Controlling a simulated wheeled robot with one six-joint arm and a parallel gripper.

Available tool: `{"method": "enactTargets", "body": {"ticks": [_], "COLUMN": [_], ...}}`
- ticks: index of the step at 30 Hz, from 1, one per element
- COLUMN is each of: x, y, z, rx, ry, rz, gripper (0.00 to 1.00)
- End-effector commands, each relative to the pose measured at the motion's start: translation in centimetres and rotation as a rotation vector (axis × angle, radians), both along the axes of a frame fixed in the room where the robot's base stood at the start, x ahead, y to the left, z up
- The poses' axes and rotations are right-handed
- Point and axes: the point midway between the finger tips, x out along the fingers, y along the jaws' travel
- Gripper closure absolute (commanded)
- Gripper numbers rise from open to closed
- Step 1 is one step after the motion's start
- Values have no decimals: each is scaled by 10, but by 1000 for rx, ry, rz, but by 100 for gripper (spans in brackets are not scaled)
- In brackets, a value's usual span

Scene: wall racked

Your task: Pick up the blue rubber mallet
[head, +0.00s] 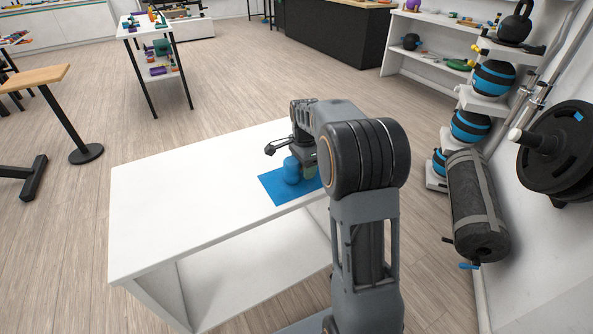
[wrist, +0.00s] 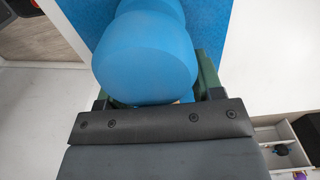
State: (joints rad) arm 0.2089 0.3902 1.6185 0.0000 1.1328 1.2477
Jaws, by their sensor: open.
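The blue rubber mallet (head: 291,171) is on a blue mat (head: 277,189) on the white table. I see only a smooth, rounded blue body, and no handle shows clearly. My gripper (head: 303,166) is at the mallet, partly hidden by my arm in the head view. In the wrist view the mallet (wrist: 150,55) is large and close, with my gripper's green fingers (wrist: 155,92) open on either side of it. The fingertips are mostly hidden behind the mallet, so I cannot tell whether they touch it.
The white table (head: 190,207) is bare left of the mat. On the right stand a rack with blue-black balls (head: 470,125), a dark foam roller (head: 476,205) and weight plates (head: 560,150). A small table (head: 152,26) with colourful items stands at the back left.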

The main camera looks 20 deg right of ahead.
Motion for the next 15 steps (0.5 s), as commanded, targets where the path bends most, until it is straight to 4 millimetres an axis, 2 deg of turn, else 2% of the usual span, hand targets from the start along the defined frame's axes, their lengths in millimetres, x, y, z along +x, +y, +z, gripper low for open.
{"method": "enactTargets", "body": {"ticks": [8, 15], "x": [0, 0], "y": [0, 0], "z": [-2, -2], "rx": [0, 0], "ry": [0, 0], "rz": [0, 0], "gripper": [39, 62]}}
